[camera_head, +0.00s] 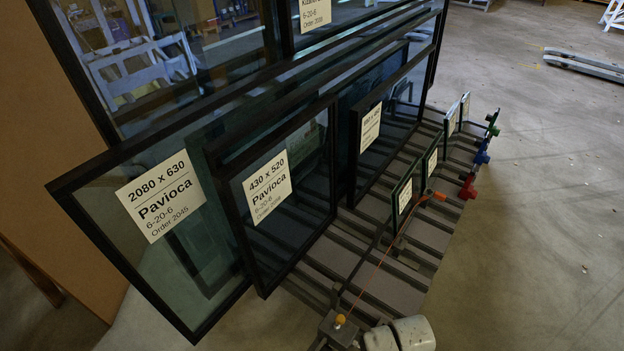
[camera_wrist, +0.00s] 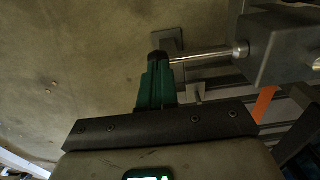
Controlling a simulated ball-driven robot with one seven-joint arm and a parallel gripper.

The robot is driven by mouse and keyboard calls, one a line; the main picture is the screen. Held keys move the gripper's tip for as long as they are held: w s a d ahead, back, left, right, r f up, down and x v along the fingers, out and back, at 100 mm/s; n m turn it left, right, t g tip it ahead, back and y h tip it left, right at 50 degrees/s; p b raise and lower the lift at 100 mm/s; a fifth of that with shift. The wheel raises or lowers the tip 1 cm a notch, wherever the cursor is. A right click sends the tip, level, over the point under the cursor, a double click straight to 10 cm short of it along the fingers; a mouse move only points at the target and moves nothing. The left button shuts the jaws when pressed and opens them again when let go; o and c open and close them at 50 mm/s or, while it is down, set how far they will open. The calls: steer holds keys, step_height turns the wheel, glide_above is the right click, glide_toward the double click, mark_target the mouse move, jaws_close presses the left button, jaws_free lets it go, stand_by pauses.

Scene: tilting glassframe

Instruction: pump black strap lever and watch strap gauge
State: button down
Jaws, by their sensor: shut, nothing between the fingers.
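A grey strap box (camera_head: 338,328) with a yellow-orange knob stands at the bottom of the head view. A thin orange strap (camera_head: 372,268) runs up from it across the rack. In the wrist view the grey box (camera_wrist: 285,45) is at the upper right. A metal rod (camera_wrist: 203,56) sticks out of it to the left, ending at a dark knob-like end (camera_wrist: 157,57), which looks like the lever. My gripper (camera_wrist: 156,76) has dark green fingers, shut and empty, with their tips at that end. I cannot tell whether they touch. I cannot make out a gauge reading.
Framed glass panes with labels, one marked Pavioca (camera_head: 160,195), lean on a slatted rack (camera_head: 410,250). Red (camera_head: 467,188), blue (camera_head: 482,153) and green (camera_head: 492,122) clamps line its right edge. An orange hook (camera_head: 437,196) sits nearby.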

steer(key=shift+r+p, duration=2.5)
steer(key=shift+r, duration=0.2)
steer(key=shift+f, duration=0.1)
steer(key=shift+s+d, duration=0.15)
steer(key=s+d+r+n+t, duration=0.1)
steer(key=s+d+r+n, duration=0.25)
steer(key=s+r, duration=0.5)
steer(key=s+d+r+n, duration=0.3)
steer(key=s+d+r, duration=0.1)
steer(key=s+r, duration=0.5)
step_height(320, 180, up, 18)
steer(key=w+p, duration=0.1)
steer(key=p, duration=1.5)
steer(key=shift+w+f, duration=0.15)
steer(key=c, duration=1.9)
jaws_free()
